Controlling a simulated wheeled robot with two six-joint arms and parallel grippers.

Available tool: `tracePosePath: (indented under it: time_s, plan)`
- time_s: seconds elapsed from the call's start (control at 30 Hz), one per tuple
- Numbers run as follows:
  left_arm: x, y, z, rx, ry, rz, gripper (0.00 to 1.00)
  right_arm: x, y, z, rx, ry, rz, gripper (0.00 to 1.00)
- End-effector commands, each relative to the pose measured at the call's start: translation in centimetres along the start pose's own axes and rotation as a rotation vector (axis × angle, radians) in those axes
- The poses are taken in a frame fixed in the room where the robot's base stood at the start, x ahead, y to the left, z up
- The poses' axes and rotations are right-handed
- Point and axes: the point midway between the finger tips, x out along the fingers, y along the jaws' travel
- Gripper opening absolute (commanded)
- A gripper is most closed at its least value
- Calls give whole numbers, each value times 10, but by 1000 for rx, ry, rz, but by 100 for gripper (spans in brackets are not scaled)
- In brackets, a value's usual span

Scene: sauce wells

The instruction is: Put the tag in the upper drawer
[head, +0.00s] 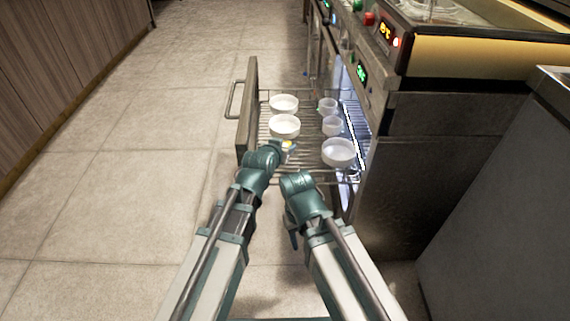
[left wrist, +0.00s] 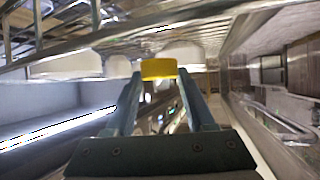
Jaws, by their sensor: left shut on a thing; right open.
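A small yellow tag (left wrist: 158,69) is gripped between the two fingertips of my left gripper (left wrist: 160,80). In the head view the tag (head: 289,145) shows as a yellow spot at the tip of my left gripper (head: 284,150), at the near edge of the pulled-out drawer. The drawer has a wire-rack floor (head: 306,147) and a front panel (head: 247,120) facing left. I cannot tell whether the tag is above the rack or touching it. My right gripper (head: 293,239) is low in front of the drawer and empty; its fingers are mostly hidden by my arm.
Several white bowls stand on the rack, including two on the left (head: 284,104) and a larger one near the right (head: 338,151). A counter unit with lit displays (head: 384,32) stands at the right. The tiled floor (head: 120,180) at the left is clear.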

Motion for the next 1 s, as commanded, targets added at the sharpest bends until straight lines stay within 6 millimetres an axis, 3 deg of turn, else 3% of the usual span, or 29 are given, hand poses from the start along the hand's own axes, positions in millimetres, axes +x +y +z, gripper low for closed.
tracePosePath:
  time_s: [0.03, 0.33, 0.6, 1.0]
  plan:
    - [6, 0, 11, 0, 0, 0, 1, 12, -1, -1, 0, 1, 0, 50]
    - [8, 0, 15, 0, 0, 0, 1, 17, -2, -1, 0, 1, 0, 50]
    - [24, 0, 43, 0, 0, 0, 1, 49, -5, -3, 0, 2, 0, 50]
    - [24, 0, 45, 0, 0, 0, 1, 51, -5, -3, 0, 2, 0, 50]
